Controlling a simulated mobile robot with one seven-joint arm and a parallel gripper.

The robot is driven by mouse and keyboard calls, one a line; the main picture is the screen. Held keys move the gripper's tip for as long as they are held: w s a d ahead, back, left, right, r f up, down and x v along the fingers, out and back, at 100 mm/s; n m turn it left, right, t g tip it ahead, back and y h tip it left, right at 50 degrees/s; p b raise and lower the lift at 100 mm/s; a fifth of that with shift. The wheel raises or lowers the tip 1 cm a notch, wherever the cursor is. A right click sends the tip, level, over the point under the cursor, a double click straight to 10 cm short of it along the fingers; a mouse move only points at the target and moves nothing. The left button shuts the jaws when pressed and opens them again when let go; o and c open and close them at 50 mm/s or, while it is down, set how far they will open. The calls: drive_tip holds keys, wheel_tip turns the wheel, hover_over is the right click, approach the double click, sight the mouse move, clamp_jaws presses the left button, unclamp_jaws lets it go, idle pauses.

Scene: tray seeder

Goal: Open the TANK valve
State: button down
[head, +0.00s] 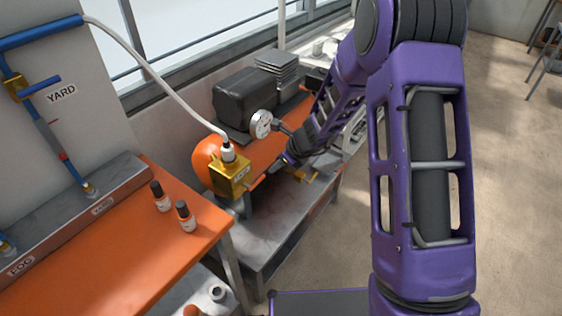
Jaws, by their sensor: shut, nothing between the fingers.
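An orange tank (206,155) lies at the far end of the orange bench, with a round pressure gauge (261,124) above it. A brass block (229,176) with a small label I cannot read is at its front, with a white hose fitting on top. A small yellow brass part (305,176) shows just right of the block; I cannot tell whether it is the TANK valve's handle. No TANK label is readable. My gripper (288,160) is shut and empty, pointing down-left between the gauge and the small brass part. My forearm hides part of that area.
Blue pipes (40,33) with a YARD label (62,93) are on the left panel, and a FOG label (20,266) is on the grey ledge. Two small bottles (186,216) stand on the near orange table (110,255). A black box (245,98) is behind the tank. Open floor lies right.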

sight(261, 180)
drive_tip(key=x, duration=0.8)
drive_tip(key=shift+b, duration=0.35)
drive_tip(key=shift+d+f+g, duration=0.1)
drive_tip(key=shift+f+g, duration=0.1)
drive_tip(key=shift+g, duration=0.2)
wheel_tip(261, 180, down, 6)
drive_tip(key=m+g+y+b, duration=0.4)
drive_tip(key=g+y+b, duration=0.2)
drive_tip(key=y+b, duration=0.1)
drive_tip(key=shift+g+y+b, duration=0.3)
drive_tip(key=shift+g+b, duration=0.1)
drive_tip(key=shift+b, duration=0.1)
idle(0.5)
drive_tip(key=shift+r+p, duration=0.45)
drive_tip(key=shift+r, duration=0.35)
